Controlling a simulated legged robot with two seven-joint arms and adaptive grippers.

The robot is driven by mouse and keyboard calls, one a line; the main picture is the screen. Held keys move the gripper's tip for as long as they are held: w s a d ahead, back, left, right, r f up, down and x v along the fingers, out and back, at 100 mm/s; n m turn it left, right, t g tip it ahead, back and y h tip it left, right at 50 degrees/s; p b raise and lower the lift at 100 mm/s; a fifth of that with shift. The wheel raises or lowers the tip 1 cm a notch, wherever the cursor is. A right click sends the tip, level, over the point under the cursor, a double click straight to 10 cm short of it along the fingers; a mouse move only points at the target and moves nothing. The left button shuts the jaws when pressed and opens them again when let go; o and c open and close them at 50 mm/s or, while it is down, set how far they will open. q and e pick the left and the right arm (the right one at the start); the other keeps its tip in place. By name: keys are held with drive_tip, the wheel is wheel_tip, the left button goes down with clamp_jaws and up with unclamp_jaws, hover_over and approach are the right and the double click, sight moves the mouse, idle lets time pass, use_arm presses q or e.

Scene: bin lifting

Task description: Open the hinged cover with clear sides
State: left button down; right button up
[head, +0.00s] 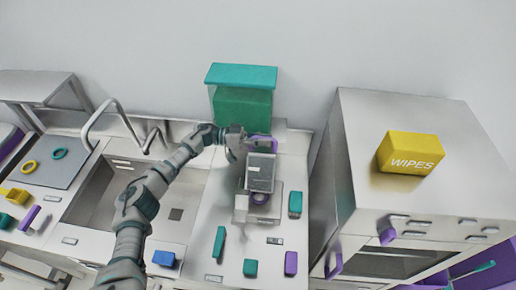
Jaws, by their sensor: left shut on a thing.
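A small grey hinged cover (260,173) with clear sides stands raised and tilted up over its grey base (243,214) on the counter right of the sink. A purple handle (263,144) shows at the cover's upper edge. My left gripper (246,144) reaches in from the left and is shut on the purple handle; its fingertips are small and partly hidden there. My right gripper is not in view.
A teal bin (242,108) stands behind the gripper against the wall. The sink (100,200) and faucet (100,118) lie left, under my arm. A tall metal oven (350,150) with yellow wipes (410,153) stands right. Several small teal, purple and blue blocks lie on the front counter.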

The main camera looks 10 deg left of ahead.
use_arm(q)
drive_tip(key=shift+w+d+r+n+b, duration=0.1)
drive_tip(key=shift+w+d+n+b, duration=0.15)
drive_tip(key=shift+w, duration=0.3)
drive_tip(key=shift+w+d+n+b, duration=0.1)
drive_tip(key=shift+w+n+b, duration=0.25)
drive_tip(key=shift+w, duration=0.2)
drive_tip(key=c, duration=1.2)
unclamp_jaws()
drive_tip(key=shift+c, duration=0.2)
drive_tip(key=shift+o, duration=0.9)
drive_tip(key=shift+d, duration=0.55)
drive_tip(key=a, duration=1.2)
drive_tip(key=shift+w+a, duration=0.15)
drive_tip(key=shift+w, duration=0.05)
drive_tip(key=shift+d, duration=0.25)
drive_tip(key=shift+s+a, duration=0.1)
drive_tip(key=shift+a, duration=0.05)
